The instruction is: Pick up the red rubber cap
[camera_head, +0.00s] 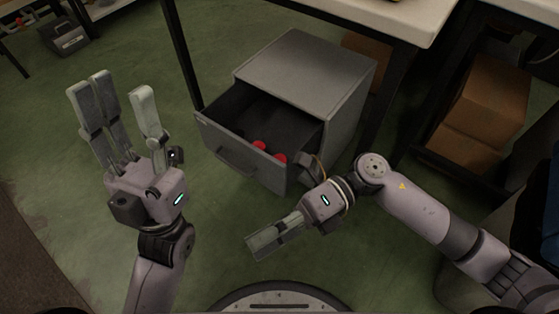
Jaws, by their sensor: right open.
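Two small red objects lie in the open drawer (228,152) of a grey cabinet, near its front right corner. One red object (259,145) is slightly left of and behind the other red object (280,158). Both are partly hidden by the drawer front, and I cannot tell which is the rubber cap. My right gripper (262,241) is open in front of the drawer, below its front panel in the picture, with fingers toward the lower left. It is apart from both red objects. My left gripper (118,92) is open and empty left of the drawer, fingers pointing up.
The grey cabinet (305,68) stands on the green floor (70,195) beside a pale-topped table (415,15) with black legs. Cardboard boxes (485,95) sit at the right. A dark toolbox (67,36) stands far left. The floor left of the cabinet is clear.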

